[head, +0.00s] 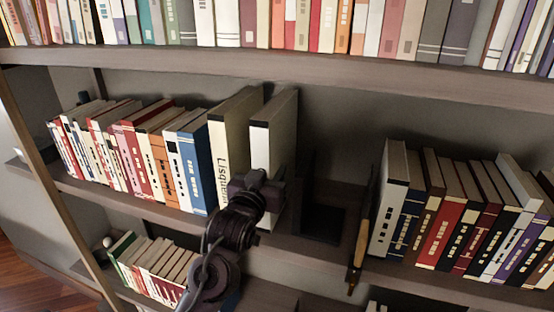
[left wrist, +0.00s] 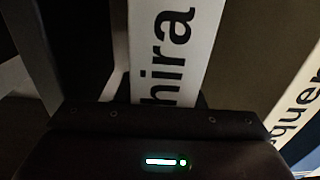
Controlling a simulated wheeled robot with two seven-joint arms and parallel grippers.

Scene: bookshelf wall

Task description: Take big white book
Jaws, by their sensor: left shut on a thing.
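The big white book (head: 260,145) stands upright at the right end of the left row on the middle shelf. Its white spine has a dark top band. In the left wrist view its spine (left wrist: 172,50) shows large black letters reading "hira". My left gripper (head: 262,182) is at the lower part of this spine and is shut on the book. My right gripper is not in view.
Right of the book is a gap with a dark bookend (head: 323,220) on the shelf (head: 285,243). A brown upright piece (head: 362,225) and another row of books (head: 465,215) stand further right. A full shelf (head: 300,66) runs above; more books (head: 155,265) are below left.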

